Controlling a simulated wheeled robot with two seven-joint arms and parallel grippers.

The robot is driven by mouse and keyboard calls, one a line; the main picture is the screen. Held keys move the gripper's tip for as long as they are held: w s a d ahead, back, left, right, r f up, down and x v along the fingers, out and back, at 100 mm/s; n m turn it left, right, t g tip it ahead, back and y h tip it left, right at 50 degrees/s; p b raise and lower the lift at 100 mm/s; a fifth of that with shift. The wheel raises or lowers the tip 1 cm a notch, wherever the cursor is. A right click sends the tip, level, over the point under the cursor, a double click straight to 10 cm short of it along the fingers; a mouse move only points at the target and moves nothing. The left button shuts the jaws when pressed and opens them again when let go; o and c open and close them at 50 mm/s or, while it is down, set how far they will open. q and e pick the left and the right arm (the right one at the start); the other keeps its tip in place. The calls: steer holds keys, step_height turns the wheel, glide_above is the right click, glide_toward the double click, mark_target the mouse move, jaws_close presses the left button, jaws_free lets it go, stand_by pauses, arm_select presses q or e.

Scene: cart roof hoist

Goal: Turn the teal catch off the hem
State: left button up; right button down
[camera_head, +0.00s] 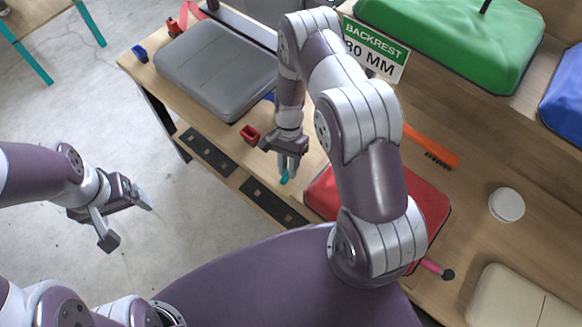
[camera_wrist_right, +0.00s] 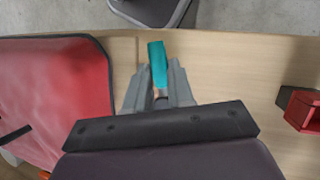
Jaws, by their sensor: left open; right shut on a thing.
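The small teal catch (camera_wrist_right: 157,62) sits between the fingertips of my right gripper (camera_wrist_right: 158,78) in the right wrist view, near the front edge of the bench. It also shows as a teal bit below the right gripper (camera_head: 288,163) in the head view (camera_head: 285,178). My right gripper is shut on it. The red pad (camera_head: 428,205) lies beside it on the bench, also in the right wrist view (camera_wrist_right: 60,95); a gap of bare wood shows between pad and catch there. I cannot make out the hem at the catch. My left gripper (camera_head: 127,220) is open and empty over the floor.
A red block-like holder (camera_head: 250,134) stands near my right gripper.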

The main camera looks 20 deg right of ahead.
steer(key=shift+w+a+m+y, duration=0.1)
steer(key=shift+w+m+y, duration=0.1)
steer(key=shift+m, duration=0.35)
steer(key=shift+w+a+m+y, duration=0.1)
steer(key=shift+m+y, duration=0.1)
steer(key=shift+m, duration=0.35)
steer(key=shift+t, duration=0.3)
steer(key=c, duration=1)
jaws_free()
steer(key=shift+o, duration=0.2)
steer(key=v, duration=1.2)
steer(key=shift+w+r, duration=0.15)
steer(key=shift+r, duration=0.2)
steer(key=shift+d, duration=0.15)
